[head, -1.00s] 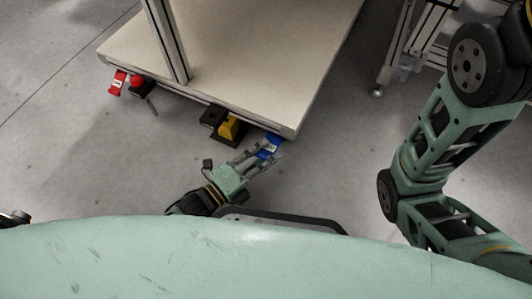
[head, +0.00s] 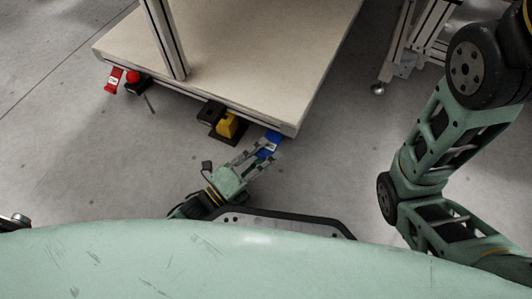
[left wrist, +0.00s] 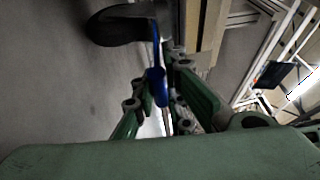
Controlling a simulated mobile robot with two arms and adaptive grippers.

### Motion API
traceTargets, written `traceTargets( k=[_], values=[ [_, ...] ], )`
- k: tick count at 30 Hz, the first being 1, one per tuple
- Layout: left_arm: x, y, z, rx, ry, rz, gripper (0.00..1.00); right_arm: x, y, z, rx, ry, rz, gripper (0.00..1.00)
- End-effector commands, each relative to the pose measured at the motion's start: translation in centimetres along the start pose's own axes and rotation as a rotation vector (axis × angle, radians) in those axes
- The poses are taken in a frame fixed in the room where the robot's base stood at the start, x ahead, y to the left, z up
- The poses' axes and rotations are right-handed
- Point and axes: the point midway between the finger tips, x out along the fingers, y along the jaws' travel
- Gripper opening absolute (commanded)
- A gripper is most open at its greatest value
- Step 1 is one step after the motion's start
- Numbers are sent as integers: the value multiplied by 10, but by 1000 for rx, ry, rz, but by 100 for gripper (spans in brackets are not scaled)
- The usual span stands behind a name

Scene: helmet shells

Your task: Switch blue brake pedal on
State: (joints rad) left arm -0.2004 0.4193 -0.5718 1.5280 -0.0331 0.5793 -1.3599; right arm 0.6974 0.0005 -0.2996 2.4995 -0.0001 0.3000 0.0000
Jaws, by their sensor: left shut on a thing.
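The blue brake pedal (head: 271,139) is low at the near right corner of the pale platform, partly covered by my gripper. My left gripper (head: 261,154) reaches it from below left in the head view, its fingers shut on the pedal. In the left wrist view the blue pedal (left wrist: 157,80) stands between the green fingers of the left gripper (left wrist: 160,98). Whether the pedal is pressed down cannot be told. My right arm is at the right of the head view, but its gripper is out of view.
A yellow pedal (head: 227,126) in a black housing sits left of the blue one under the platform (head: 250,65) edge. A red pedal (head: 114,79) and red button (head: 133,76) are farther left. A metal frame (head: 408,50) stands at upper right. Floor left is clear.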

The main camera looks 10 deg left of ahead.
Motion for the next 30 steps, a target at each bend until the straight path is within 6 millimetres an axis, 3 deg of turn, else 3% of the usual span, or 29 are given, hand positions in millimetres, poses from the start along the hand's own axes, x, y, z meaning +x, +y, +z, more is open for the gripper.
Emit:
traceTargets(
  k=[3,4,11,22,30],
  values=[
    [-2,2,0,0,1,7,0,0,0,0,0,0,0,39],
    [-2,2,0,0,1,7,12,0,0,0,0,0,0,39],
    [-1,2,0,0,1,5,31,1,0,0,0,2,0,39],
    [-6,1,0,-1,0,5,31,1,0,0,1,3,2,39],
    [-56,2,-1,-2,1,10,31,1,0,-1,1,3,0,39]
  ],
)
